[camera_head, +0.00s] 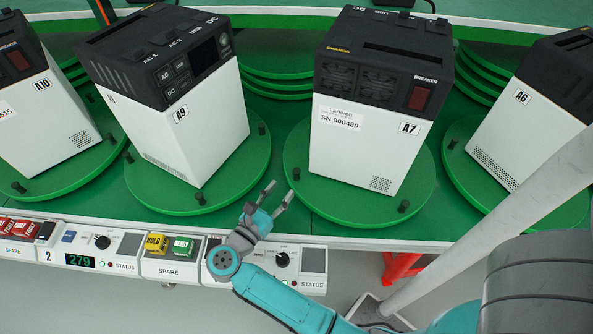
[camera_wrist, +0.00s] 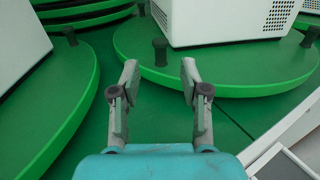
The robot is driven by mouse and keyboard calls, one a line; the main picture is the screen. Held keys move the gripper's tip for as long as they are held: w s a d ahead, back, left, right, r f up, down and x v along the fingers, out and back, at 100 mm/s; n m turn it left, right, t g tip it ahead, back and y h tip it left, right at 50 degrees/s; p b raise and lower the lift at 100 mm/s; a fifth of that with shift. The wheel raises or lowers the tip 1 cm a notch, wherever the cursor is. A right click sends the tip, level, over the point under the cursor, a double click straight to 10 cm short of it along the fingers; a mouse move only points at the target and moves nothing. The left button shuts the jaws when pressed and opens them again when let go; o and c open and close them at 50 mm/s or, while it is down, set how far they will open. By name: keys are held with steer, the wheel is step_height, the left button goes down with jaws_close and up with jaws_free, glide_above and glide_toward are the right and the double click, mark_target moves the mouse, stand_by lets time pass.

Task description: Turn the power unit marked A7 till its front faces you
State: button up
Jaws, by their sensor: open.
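The power unit A7 (camera_head: 365,150) is a white box with a black top, standing on a round green turntable (camera_head: 330,205) with dark pegs near its rim. Its side toward me bears two fan grilles, a red breaker switch, a serial label and the A7 tag; its opposite side is hidden. My gripper (camera_head: 279,195) is open and empty, left of this turntable's near rim. In the wrist view, a dark peg (camera_wrist: 160,50) on the turntable (camera_wrist: 225,80) stands beyond the gap between my fingers (camera_wrist: 160,80), apart from them. The unit's lower part (camera_wrist: 215,20) shows behind it.
Unit A9 (camera_head: 190,125) stands on a turntable to the left, A10 (camera_head: 40,110) farther left, A6 (camera_head: 515,125) to the right. Control boxes (camera_head: 165,262) with buttons and knobs line the table's front edge. Green table shows between the turntables.

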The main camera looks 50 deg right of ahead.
mark_target(295, 173)
steer(key=d, duration=0.3)
steer(key=w+d, duration=0.1)
steer(key=d, duration=0.5)
steer(key=shift+w, duration=0.3)
steer(key=shift+c, duration=0.2)
steer(key=shift+a, duration=0.1)
jaws_close()
